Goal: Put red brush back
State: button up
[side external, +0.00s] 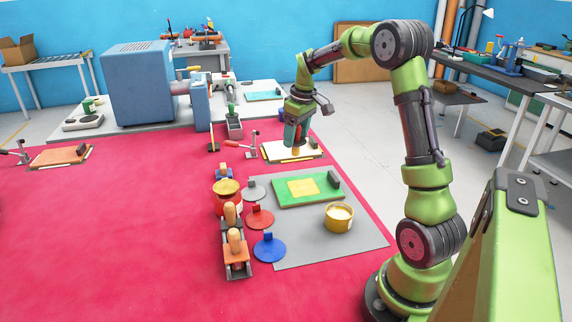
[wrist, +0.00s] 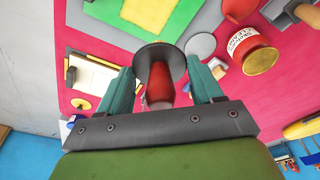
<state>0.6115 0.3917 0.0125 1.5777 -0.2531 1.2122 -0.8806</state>
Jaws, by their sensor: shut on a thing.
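My gripper (side external: 296,143) is shut on a red-handled piece with a dark round disc, which I take to be the red brush (wrist: 158,84). In the wrist view it sits between the two teal fingers, its disc out past the fingertips. In the side view my gripper is over or near a white board with a tan edge (side external: 311,150); the held piece is mostly hidden there, and I cannot tell whether it touches the board.
A grey mat (side external: 335,248) carries a green board with a yellow patch (side external: 281,194) and a yellow tub (side external: 339,222). Grey, red (side external: 262,218) and blue (side external: 270,250) discs lie along its left edge. A red can (side external: 226,206) and wooden-handled tools (side external: 236,243) stand left.

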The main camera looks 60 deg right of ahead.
jog(key=s+a+f+n, duration=0.1)
jog(key=s+a+n, duration=0.25)
jog(key=s, duration=0.55)
jog(key=s+a+n, duration=0.2)
jog(key=s+a, duration=0.2)
jog(key=s, duration=0.5)
jog(key=shift+y, duration=0.4)
notch_tip(320, 180, down, 8)
jog(key=shift+w+r, duration=0.1)
jog(key=shift+w, duration=0.05)
jog(key=shift+f, duration=0.2)
jog(key=o, duration=1.1)
jog(key=shift+r, duration=0.1)
